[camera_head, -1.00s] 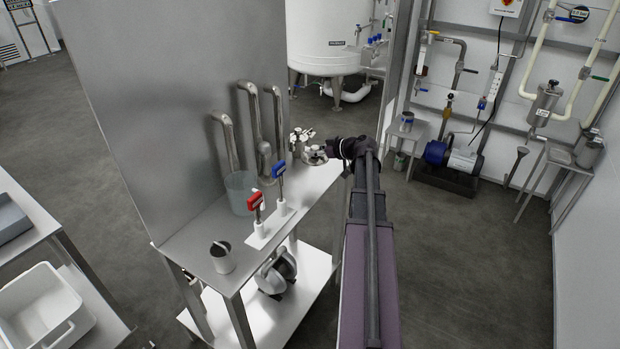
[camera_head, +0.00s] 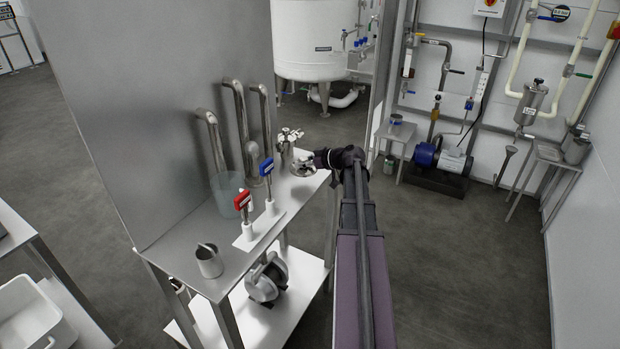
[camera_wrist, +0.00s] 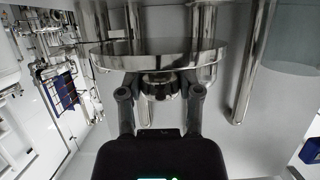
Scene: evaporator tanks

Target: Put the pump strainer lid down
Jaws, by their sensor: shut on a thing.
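The pump strainer lid shows in the wrist view as a round, shiny metal disc (camera_wrist: 160,54). My gripper (camera_wrist: 160,92) is shut on the knob of this lid (camera_wrist: 160,86). In the head view my gripper (camera_head: 312,162) is at the far right end of the steel bench (camera_head: 190,235), with the lid (camera_head: 302,168) small and partly hidden at its tip. Whether the lid touches the bench top cannot be told. A metal fitting with several clamp knobs (camera_head: 288,138) stands just beyond it.
Bent steel pipes (camera_head: 240,125) stand along the upright steel panel. A pump part (camera_head: 267,280) sits on the lower shelf.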

